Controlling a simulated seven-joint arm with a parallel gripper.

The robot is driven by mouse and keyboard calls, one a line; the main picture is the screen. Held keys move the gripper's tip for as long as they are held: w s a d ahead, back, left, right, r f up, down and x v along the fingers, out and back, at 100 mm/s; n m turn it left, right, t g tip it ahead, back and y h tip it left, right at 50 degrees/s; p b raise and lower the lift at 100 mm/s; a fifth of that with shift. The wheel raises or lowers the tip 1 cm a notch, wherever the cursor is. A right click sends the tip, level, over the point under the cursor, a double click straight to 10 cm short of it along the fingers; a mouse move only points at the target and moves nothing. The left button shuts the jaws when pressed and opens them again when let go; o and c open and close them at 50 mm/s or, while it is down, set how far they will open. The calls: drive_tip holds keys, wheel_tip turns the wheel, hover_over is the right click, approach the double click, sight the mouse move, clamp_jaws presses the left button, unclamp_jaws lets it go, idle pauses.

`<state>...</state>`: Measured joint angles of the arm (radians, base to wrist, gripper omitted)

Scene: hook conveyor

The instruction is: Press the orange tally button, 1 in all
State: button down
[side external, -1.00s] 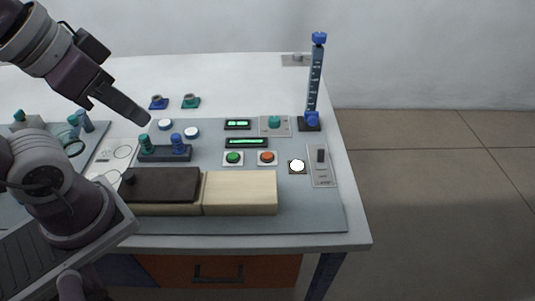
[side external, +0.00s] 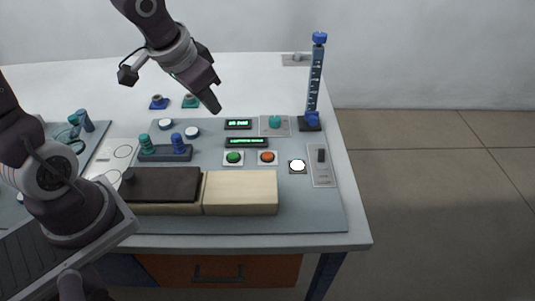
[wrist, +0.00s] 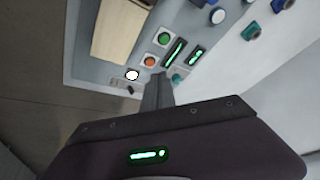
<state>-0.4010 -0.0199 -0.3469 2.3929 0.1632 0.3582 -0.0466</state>
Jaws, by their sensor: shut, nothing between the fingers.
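The orange button (side external: 267,157) sits on a small light plate on the grey panel, just right of the green button (side external: 233,157). In the wrist view the orange button (wrist: 150,61) shows beside the green button (wrist: 163,39), beyond the fingers. My gripper (side external: 215,107) is shut and empty. It hangs in the air above the panel, up and left of the orange button in the side view, apart from it. Two small displays (side external: 246,142) with green text lie behind the buttons.
A white round light (side external: 297,166) and a slider plate (side external: 320,165) lie right of the buttons. A tall blue scale post (side external: 316,80) stands at the back right. A pale wooden block (side external: 240,192) lies in front. A peg rack (side external: 165,152) stands left.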

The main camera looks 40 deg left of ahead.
drive_tip(key=w+d+f+h, duration=0.1)
drive_tip(key=w+f+h, duration=0.3)
drive_tip(key=w+f, duration=0.45)
drive_tip(key=n+t+h, duration=0.2)
drive_tip(key=n+t, duration=0.1)
hover_over(264, 155)
drive_tip(key=f, duration=0.2)
drive_tip(key=shift+r, duration=0.2)
drive_tip(key=shift+f, duration=4.45)
drive_tip(key=shift+f, duration=0.4)
